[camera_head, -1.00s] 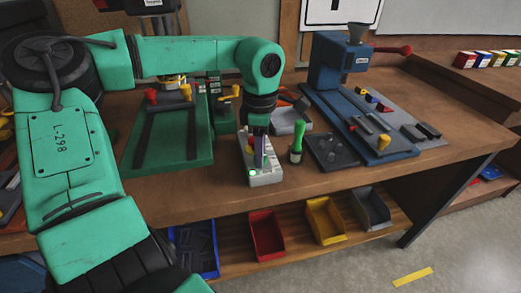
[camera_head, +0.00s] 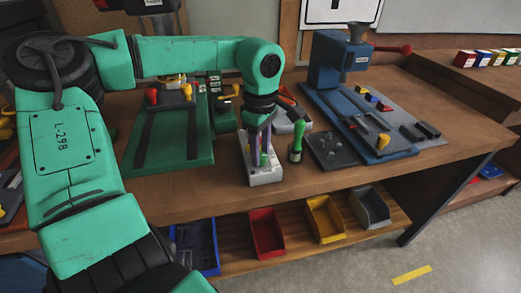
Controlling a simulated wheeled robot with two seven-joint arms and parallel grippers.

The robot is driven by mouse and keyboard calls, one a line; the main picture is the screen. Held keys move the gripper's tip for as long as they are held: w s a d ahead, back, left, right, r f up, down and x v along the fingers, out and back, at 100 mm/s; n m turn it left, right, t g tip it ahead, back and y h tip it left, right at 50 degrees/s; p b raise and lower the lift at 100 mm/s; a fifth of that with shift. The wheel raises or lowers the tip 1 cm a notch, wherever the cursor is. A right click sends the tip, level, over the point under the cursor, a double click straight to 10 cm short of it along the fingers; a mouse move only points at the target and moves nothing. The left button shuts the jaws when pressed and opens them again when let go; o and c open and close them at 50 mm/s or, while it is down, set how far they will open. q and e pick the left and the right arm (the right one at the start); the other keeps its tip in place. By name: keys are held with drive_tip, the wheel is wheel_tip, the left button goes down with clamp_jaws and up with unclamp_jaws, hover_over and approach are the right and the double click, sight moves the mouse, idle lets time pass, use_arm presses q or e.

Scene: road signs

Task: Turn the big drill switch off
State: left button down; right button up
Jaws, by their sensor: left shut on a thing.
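A white switch box (camera_head: 265,178) stands near the front edge of the workbench. My left gripper (camera_head: 260,152) reaches down onto it from above, with its fingers at the box's top. The fingers are shut on a small green switch piece (camera_head: 263,159), which is partly hidden between them. A blue drill machine (camera_head: 325,62) with a red handle stands at the back right. A green machine base (camera_head: 175,150) stands to the left, partly behind my arm. I cannot tell which is the big drill. My right gripper is not in view.
A green-handled tool (camera_head: 297,140) stands upright just right of the box, beside a dark tray (camera_head: 327,152). A red bin (camera_head: 267,232), a yellow bin (camera_head: 325,218) and a grey bin (camera_head: 370,206) sit on the lower shelf. The bench front at right is clear.

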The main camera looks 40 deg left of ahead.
sight(261, 155)
use_arm(q)
drive_tip(key=c, duration=0.7)
unclamp_jaws()
drive_tip(key=shift+c, duration=0.2)
wheel_tip(261, 155, up, 15)
drive_tip(key=shift+f, duration=0.15)
